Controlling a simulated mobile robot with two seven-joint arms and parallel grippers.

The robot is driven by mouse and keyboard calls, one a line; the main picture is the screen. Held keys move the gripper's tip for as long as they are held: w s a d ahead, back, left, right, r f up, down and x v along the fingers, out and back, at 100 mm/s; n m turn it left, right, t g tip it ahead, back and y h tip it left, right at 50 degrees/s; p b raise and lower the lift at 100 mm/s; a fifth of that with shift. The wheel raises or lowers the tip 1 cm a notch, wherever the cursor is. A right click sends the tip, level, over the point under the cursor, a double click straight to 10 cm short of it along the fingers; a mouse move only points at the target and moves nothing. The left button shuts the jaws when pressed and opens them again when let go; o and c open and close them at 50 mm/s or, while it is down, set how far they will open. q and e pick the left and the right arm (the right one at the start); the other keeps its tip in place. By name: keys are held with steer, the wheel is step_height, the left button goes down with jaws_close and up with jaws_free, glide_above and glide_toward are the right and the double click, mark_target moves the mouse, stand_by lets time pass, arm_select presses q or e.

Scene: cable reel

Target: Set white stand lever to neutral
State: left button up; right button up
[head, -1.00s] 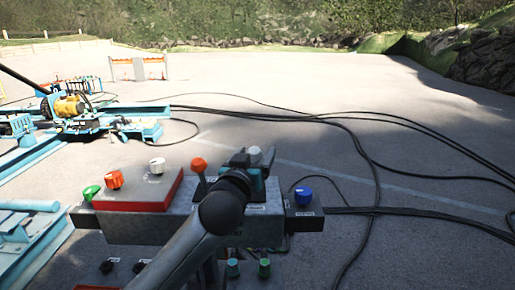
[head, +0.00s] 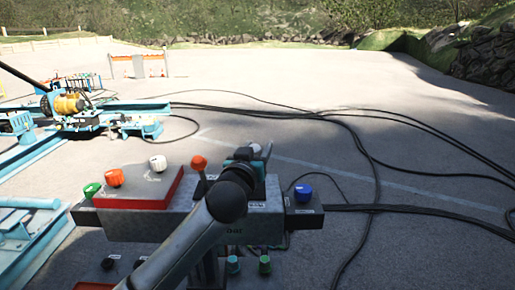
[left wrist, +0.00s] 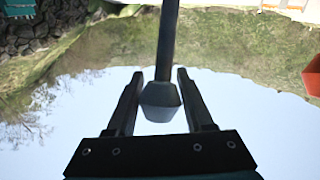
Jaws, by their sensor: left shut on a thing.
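My left gripper (head: 260,152) comes in over the right part of the grey control stand (head: 273,230). The white lever knob (head: 254,149) shows at its fingers, partly hidden by my wrist. In the left wrist view, which is upside down, the lever's knob (left wrist: 160,100) looks dark grey and sits on its rod between the two fingers (left wrist: 160,78). My left gripper is shut on this lever. The lever's base and exact tilt are hidden behind my wrist. My right gripper is not in view.
A green knob (head: 91,190) is at the far left. A blue knob (head: 303,192) is at right.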

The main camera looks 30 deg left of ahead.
arm_select(q)
jaws_close()
stand_by(0.3)
